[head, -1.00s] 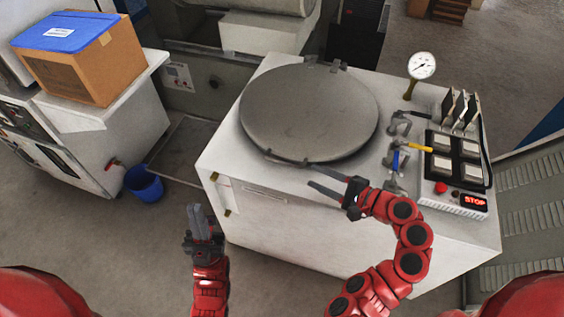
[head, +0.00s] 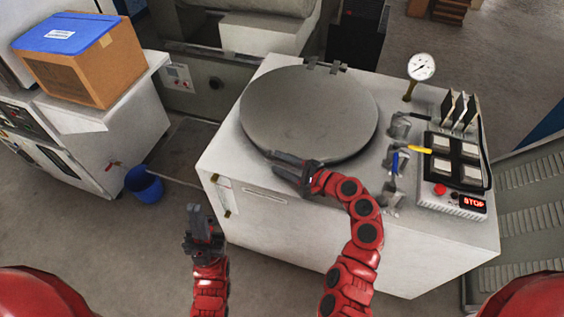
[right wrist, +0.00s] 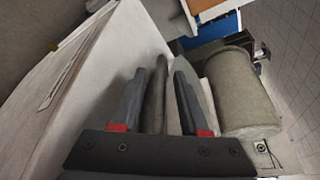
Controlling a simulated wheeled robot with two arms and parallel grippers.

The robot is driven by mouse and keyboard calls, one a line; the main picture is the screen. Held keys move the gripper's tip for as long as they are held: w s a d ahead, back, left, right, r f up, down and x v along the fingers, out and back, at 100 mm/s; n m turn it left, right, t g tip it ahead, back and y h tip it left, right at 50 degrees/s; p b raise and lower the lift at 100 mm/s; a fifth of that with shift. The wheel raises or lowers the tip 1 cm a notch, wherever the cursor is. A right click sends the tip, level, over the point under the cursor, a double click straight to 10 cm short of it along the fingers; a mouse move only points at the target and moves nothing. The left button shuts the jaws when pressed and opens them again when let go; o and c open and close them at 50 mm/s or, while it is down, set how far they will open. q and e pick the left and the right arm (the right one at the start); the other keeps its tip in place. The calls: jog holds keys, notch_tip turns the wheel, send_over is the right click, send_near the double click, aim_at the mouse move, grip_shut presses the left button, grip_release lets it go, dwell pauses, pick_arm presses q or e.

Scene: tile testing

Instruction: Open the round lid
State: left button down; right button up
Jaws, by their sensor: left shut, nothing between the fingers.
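The round grey lid (head: 308,112) lies flat and closed on top of the white machine (head: 262,225) in the head view. My right gripper (head: 271,160) is at the lid's near edge. In the right wrist view its fingers (right wrist: 160,72) are apart, with a grey curved piece (right wrist: 155,95) between them, which looks like the lid's rim or front handle. A gap shows on the right side of that piece; I cannot tell if the left finger touches it. My left gripper (head: 196,210) is shut and empty, low in front of the machine's left corner.
Valves with blue and yellow handles (head: 397,160), a pressure gauge (head: 421,67) and a control box with a red STOP display (head: 472,204) stand right of the lid. A hinge (head: 326,66) is at the lid's back. A blue bucket (head: 146,186) stands on the floor.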

grip_shut()
dwell(1.2)
